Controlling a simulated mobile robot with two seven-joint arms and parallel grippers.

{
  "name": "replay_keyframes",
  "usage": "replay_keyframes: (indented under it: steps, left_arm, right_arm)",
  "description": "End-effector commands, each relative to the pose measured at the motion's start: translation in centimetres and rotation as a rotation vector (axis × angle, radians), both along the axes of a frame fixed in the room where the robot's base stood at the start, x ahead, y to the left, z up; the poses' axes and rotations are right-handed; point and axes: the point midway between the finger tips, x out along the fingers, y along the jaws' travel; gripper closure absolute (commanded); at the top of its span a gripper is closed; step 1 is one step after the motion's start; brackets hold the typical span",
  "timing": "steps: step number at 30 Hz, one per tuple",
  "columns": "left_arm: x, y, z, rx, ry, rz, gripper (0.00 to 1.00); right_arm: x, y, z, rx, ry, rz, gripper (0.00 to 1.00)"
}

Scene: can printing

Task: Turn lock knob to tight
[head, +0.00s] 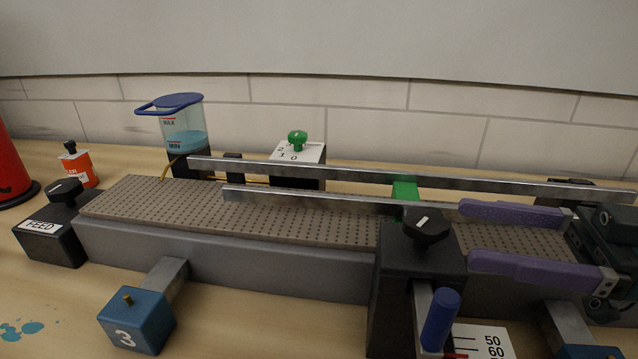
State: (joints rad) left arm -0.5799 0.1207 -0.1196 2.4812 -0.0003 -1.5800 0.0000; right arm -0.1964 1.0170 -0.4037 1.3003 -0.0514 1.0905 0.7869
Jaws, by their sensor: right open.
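A black knob (427,225) with a white pointer mark sits on top of the black block (412,268) at the front edge of the conveyor; no tight or loose label shows on it. My right gripper (465,234) comes in from the right with its two purple fingers apart, one farther back and one nearer. Its fingertips are just right of the knob, and nothing is held between them. I cannot tell whether a fingertip touches the knob. My left gripper is not in view.
Two metal guide rails (330,200) run along the perforated conveyor bed (150,205). A blue handle (440,320) and a number scale (485,345) are below the black block. A FEED knob (65,190), a green knob (297,138) and a liquid container (183,125) stand left.

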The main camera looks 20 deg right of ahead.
Motion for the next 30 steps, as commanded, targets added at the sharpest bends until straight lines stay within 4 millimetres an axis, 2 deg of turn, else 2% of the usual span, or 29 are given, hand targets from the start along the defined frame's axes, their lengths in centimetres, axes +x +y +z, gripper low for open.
replay_keyframes:
  steps: [3,9,21,30]
  left_arm:
    - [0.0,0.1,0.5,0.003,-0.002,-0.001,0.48]
    - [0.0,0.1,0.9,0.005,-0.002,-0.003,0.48]
    - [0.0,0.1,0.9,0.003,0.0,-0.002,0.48]
    - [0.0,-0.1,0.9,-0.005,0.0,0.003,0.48]
  right_arm:
    - [1.6,2.0,0.3,0.003,-0.005,0.0,0.18]
    - [3.4,4.3,0.2,0.003,-0.002,-0.001,0.18]
    - [4.0,5.0,0.0,0.0,0.0,-0.001,0.18]
    - [4.0,5.0,0.0,0.0,0.0,-0.001,0.52]
